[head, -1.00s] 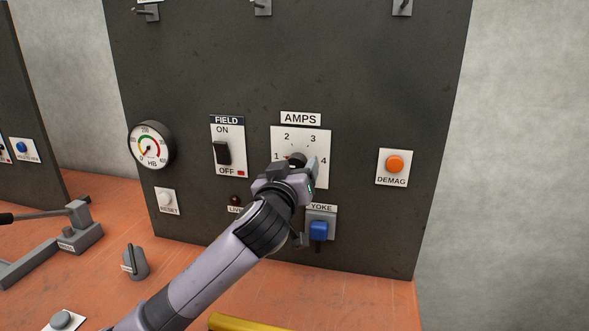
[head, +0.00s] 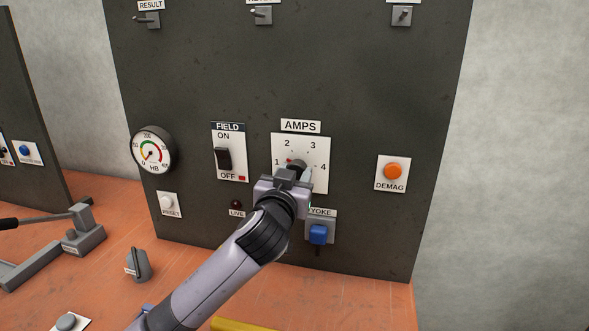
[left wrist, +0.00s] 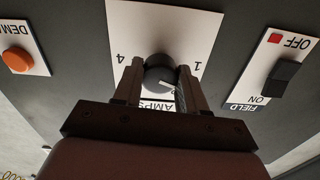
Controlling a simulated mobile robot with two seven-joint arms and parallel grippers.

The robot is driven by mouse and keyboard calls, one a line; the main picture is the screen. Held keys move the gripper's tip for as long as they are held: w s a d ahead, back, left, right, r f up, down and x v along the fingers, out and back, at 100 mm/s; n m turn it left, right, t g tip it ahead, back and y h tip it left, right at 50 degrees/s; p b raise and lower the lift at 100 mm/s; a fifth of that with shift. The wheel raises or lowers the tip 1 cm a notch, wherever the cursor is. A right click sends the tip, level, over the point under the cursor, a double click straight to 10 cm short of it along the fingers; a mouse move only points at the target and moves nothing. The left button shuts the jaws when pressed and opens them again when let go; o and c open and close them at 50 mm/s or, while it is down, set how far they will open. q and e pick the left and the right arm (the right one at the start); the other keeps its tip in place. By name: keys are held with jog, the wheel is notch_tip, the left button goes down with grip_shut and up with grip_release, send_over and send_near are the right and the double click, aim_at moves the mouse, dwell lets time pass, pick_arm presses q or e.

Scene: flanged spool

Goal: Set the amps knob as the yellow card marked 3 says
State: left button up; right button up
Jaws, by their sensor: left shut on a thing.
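The amps knob (head: 297,165) is a dark round knob on a white plate (head: 318,178) numbered 1 to 4, under an AMPS label. My left gripper (head: 292,172) is at the plate, its fingers shut on the knob. In the left wrist view the picture is upside down, and the knob (left wrist: 160,74) sits between the two fingers (left wrist: 156,84). Its white pointer line slants away from 4, toward the 1 side and the AMPS label; the exact number is hidden by a finger. No yellow card marked 3 is readable. My right gripper is out of view.
On the panel are the FIELD switch (head: 223,158), the HB gauge (head: 153,149), the orange DEMAG button (head: 393,171) and the blue YOKE plug (head: 318,234). A yellow object (head: 240,325) is cut off at the bottom edge. A small grey lever knob (head: 138,264) stands on the orange bench.

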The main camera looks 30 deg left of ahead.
pick_arm(q)
jog(key=shift+a+r+m+p, duration=0.1)
jog(key=shift+m+p, duration=1.15)
jog(key=shift+m, duration=0.65)
jog(key=shift+r+m+p, duration=0.1)
jog(key=shift+m+p, duration=1.15)
jog(key=shift+m, duration=0.65)
jog(key=shift+f+m, duration=0.1)
jog(key=shift+m, duration=0.2)
jog(key=o, duration=1.1)
jog(key=shift+c, duration=0.2)
jog(key=b+v, duration=0.1)
jog(key=v, duration=0.6)
